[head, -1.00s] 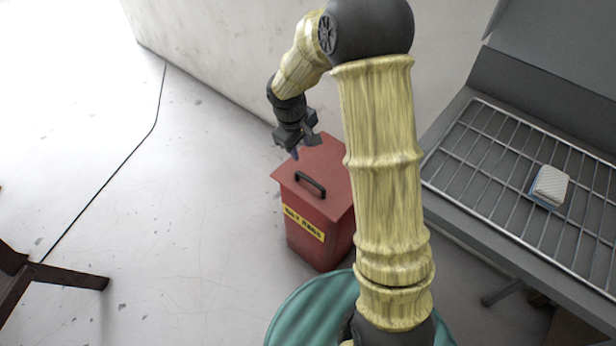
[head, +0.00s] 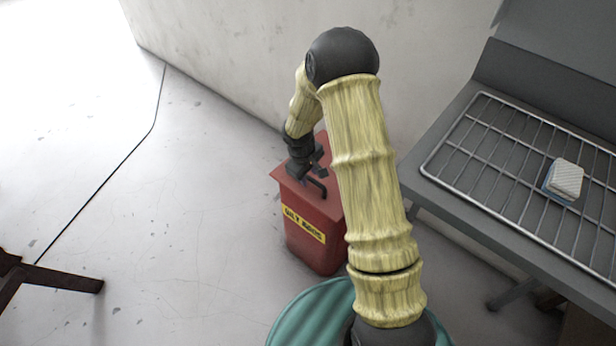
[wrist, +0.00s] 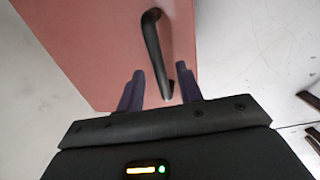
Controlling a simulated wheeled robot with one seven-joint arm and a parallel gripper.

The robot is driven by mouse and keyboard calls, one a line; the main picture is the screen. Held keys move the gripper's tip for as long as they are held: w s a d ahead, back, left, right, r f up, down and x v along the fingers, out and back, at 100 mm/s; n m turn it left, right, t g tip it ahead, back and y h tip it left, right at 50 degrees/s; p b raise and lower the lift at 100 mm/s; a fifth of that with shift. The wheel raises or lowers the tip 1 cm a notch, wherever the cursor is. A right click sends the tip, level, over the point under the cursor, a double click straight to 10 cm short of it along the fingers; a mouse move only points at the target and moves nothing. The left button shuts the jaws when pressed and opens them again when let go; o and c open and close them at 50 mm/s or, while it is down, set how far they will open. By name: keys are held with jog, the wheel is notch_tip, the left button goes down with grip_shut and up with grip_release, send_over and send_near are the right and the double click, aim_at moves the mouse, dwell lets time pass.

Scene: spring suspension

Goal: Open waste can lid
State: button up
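The red waste can (head: 312,240) stands on the floor against the wall, with a yellow label on its front. Its lid (head: 285,180) looks shut and carries a black handle (head: 316,188). In the wrist view the handle (wrist: 152,45) runs away from my gripper (wrist: 160,82) over the red lid (wrist: 95,45). My gripper is open, its two purple fingers apart on either side of the handle's near end. I cannot tell whether they touch it. In the head view my gripper (head: 308,172) is low over the lid, and my arm hides the can's right side.
A grey sink unit with a wire rack (head: 500,170) and a sponge (head: 564,180) stands at the right. A green ribbed round object (head: 310,315) is in front of the can. A dark wooden piece (head: 50,275) is at lower left.

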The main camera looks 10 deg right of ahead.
jog(key=shift+d+f, duration=0.1)
jog(key=shift+f, duration=0.2)
jog(key=shift+s, duration=0.1)
grip_shut()
jog(key=shift+r, duration=0.2)
